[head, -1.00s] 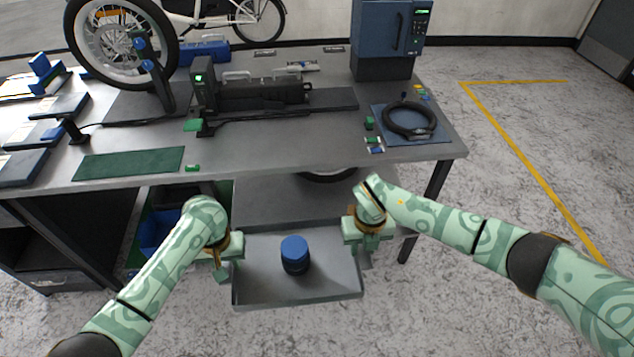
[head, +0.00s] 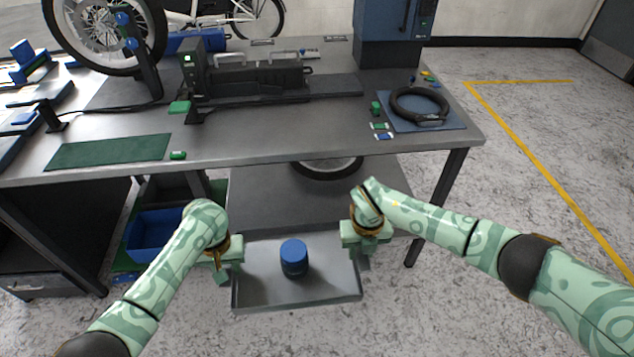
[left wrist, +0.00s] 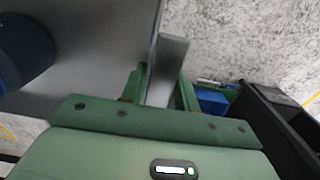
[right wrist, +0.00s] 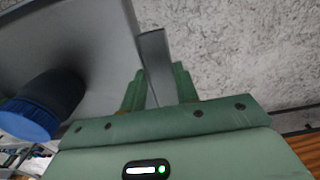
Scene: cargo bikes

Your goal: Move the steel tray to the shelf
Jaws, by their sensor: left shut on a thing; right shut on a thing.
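The steel tray (head: 325,290) is level in front of the workbench, with a blue-capped dark jar (head: 294,258) standing upright on it. My left gripper (head: 228,268) is shut on the tray's left side; the left wrist view shows the fingers (left wrist: 160,88) around an upright tab. My right gripper (head: 365,255) is shut on the tray's right side; the right wrist view shows its fingers (right wrist: 158,85) around the matching tab. A grey lower shelf (head: 290,200) lies under the benchtop, just beyond the tray. A wheel (head: 327,170) shows partly at its back.
The benchtop (head: 300,130) overhangs the shelf, and a bench leg (head: 437,205) stands to the right. A blue bin (head: 150,235) is to the left of the shelf. The front part of the shelf looks bare. Open floor lies at right.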

